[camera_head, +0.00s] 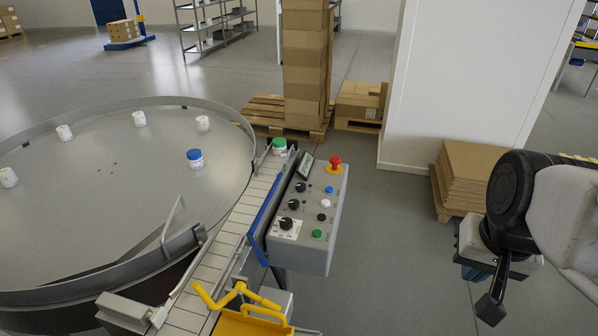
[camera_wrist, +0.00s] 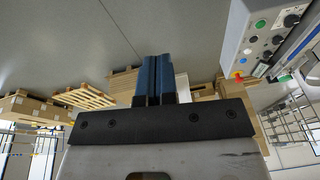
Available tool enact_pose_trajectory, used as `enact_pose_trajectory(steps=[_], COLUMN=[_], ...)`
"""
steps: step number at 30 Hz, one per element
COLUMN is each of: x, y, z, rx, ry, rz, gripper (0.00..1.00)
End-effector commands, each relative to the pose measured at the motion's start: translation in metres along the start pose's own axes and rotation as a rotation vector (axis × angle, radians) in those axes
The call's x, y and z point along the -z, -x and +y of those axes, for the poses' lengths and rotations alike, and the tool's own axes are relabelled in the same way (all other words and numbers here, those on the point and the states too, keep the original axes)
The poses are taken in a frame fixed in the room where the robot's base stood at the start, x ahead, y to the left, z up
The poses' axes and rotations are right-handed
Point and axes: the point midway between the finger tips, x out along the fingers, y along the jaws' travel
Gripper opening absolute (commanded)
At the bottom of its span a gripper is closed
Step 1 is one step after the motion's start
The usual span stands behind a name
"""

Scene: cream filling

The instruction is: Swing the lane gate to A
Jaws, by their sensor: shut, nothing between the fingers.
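A yellow bent-bar handle (camera_head: 238,298) stands over the conveyor lane (camera_head: 222,245) at the bottom middle of the head view; it may be the lane gate, but I cannot tell for sure. No A mark is readable. My gripper (camera_wrist: 158,62) shows its two blue fingers shut together and empty in the wrist view. In the head view it is at the right, well apart from the conveyor and the yellow parts, and partly hidden by my own wrist.
A grey control box (camera_head: 305,225) with knobs, buttons and a red stop stands beside the conveyor. A round turntable (camera_head: 100,210) at left carries several white jars, one blue-capped (camera_head: 195,158). A green-capped jar (camera_head: 279,145) is at the lane's far end. Flat cardboard (camera_head: 468,175) is stacked behind my arm.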

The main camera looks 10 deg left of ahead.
Motion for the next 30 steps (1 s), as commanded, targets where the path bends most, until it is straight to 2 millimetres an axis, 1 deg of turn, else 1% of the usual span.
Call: enact_pose_trajectory(steps=[5,14,23,30], x=[0.024,0.069,0.113,0.145], y=[-0.005,-0.018,-0.037,-0.057], z=[-0.021,-0.065,-0.113,-0.154], rx=[0.054,0.149,0.224,0.269], ry=[-0.104,-0.324,-0.549,-0.732], rz=[-0.028,-0.097,-0.186,-0.27], gripper=[0.0,0.0,0.0,0.0])
